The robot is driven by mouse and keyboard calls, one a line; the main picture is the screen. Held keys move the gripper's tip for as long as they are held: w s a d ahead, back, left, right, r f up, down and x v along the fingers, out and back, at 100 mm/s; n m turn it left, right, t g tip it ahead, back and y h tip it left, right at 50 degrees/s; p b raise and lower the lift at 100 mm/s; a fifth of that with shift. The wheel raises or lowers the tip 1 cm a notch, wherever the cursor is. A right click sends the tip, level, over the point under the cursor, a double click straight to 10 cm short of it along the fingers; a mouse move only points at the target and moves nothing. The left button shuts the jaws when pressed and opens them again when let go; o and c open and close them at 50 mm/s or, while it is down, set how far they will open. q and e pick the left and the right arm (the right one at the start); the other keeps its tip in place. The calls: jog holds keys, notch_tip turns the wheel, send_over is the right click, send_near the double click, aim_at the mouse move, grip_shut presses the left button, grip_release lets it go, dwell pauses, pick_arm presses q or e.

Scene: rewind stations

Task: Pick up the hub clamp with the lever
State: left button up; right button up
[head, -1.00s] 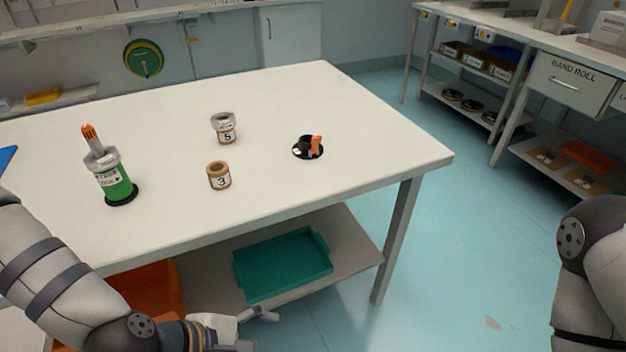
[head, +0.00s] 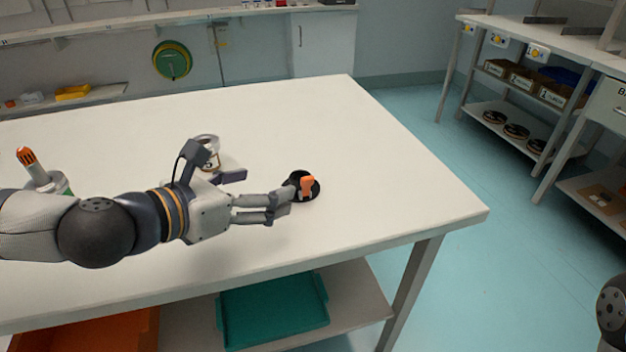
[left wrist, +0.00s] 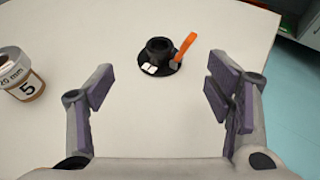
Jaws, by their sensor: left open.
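The hub clamp (head: 314,189) is a black round disc with a raised black hub and an orange lever (head: 307,185). It lies on the white table near its right end. In the left wrist view the hub clamp (left wrist: 158,56) sits ahead of the fingers, with its orange lever (left wrist: 186,44) pointing up and right. My left gripper (head: 282,202) is open and empty, its fingertips just left of the clamp in the head view and partly in front of it. In the left wrist view my left gripper (left wrist: 168,100) has its fingers wide apart. My right gripper is out of view.
A grey-topped spool marked 5 (left wrist: 22,78) stands left of the left gripper, partly hidden by it in the head view. A green cylinder with an orange-tipped post (head: 38,170) stands at left. The white table (head: 400,180) is clear around the clamp. A teal tray (head: 272,312) is below.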

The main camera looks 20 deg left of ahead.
aim_at(300, 183)
pick_arm(q)
jog(key=w+f, duration=0.1)
jog(key=w+d+f+b, duration=0.1)
jog(key=shift+w+f, duration=0.25)
jog(key=shift+f, duration=0.05)
jog(key=x, duration=0.4)
jog(key=d+r+x, duration=0.1)
jog(key=x, duration=0.1)
jog(key=shift+w+d+f+b, duration=0.1)
jog(key=shift+w+b, duration=0.25)
jog(key=shift+w, duration=0.05)
grip_shut()
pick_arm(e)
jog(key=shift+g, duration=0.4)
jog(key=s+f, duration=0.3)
